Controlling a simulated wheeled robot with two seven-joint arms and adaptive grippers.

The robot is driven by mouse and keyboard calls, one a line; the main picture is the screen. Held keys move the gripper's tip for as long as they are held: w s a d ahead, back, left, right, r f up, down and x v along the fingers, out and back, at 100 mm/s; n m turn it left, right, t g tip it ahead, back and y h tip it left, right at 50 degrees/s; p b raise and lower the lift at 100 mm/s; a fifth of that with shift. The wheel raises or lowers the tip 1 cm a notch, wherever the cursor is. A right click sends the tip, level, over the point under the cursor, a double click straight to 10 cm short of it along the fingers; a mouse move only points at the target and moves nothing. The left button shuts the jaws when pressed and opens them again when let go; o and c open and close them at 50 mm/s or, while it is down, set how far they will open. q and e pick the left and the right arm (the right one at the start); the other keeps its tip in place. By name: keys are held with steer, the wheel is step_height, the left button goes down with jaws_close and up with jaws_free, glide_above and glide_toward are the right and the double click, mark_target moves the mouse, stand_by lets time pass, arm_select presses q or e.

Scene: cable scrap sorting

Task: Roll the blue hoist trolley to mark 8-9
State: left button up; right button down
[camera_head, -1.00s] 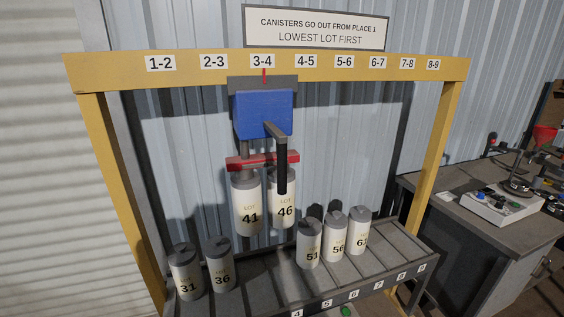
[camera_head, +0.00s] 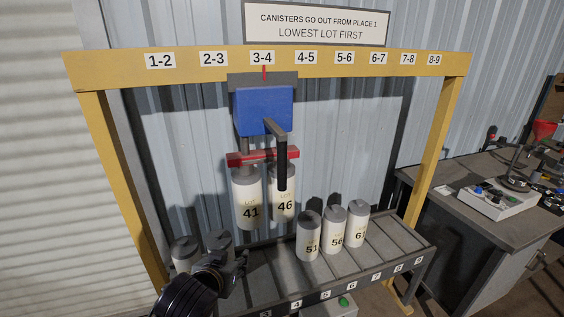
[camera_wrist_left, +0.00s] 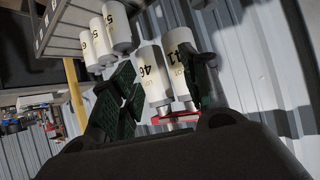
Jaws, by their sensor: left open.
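The blue hoist trolley (camera_head: 264,110) hangs from the yellow beam (camera_head: 110,65) under the 3-4 label, with its red pointer at that label. A black handle (camera_head: 281,165) hangs down at its front. Its red clamp bar (camera_head: 262,157) holds canisters 41 (camera_head: 247,200) and 46 (camera_head: 283,205) above the rack. The mark 8-9 (camera_head: 433,59) is at the beam's right end. My left gripper (camera_head: 240,265) is low in front of the rack, below and left of the trolley, open and apart from it. In the left wrist view the open fingers (camera_wrist_left: 165,95) frame the hanging canisters. My right gripper is not in view.
Canisters 51 (camera_head: 308,238), 56 (camera_head: 333,228) and 61 (camera_head: 357,224) stand on the rack (camera_head: 400,245) right of the trolley. Two more canisters (camera_head: 186,252) stand at left, partly behind my gripper. A grey workbench (camera_head: 490,215) is at right. The beam right of the trolley is clear.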

arm_select(q)
steer(key=w+d+r+t+h, duration=0.1)
steer(key=w+d+r+t, duration=0.2)
steer(key=r, duration=0.7)
steer(key=m+t+h, duration=0.1)
steer(key=t+h, duration=0.2)
glide_toward(281, 164)
steer(key=s, duration=0.2)
steer(key=shift+s+a, duration=0.2)
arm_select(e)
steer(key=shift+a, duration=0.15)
arm_select(q)
steer(key=shift+w, duration=0.1)
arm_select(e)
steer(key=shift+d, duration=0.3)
arm_select(q)
steer(key=shift+p+x, duration=1.25)
steer(key=shift+x, duration=3.5)
steer(key=shift+p+x, duration=0.4)
steer(key=shift+x, duration=1.05)
steer(key=shift+w+f, duration=0.1)
steer(key=shift+w, duration=0.5)
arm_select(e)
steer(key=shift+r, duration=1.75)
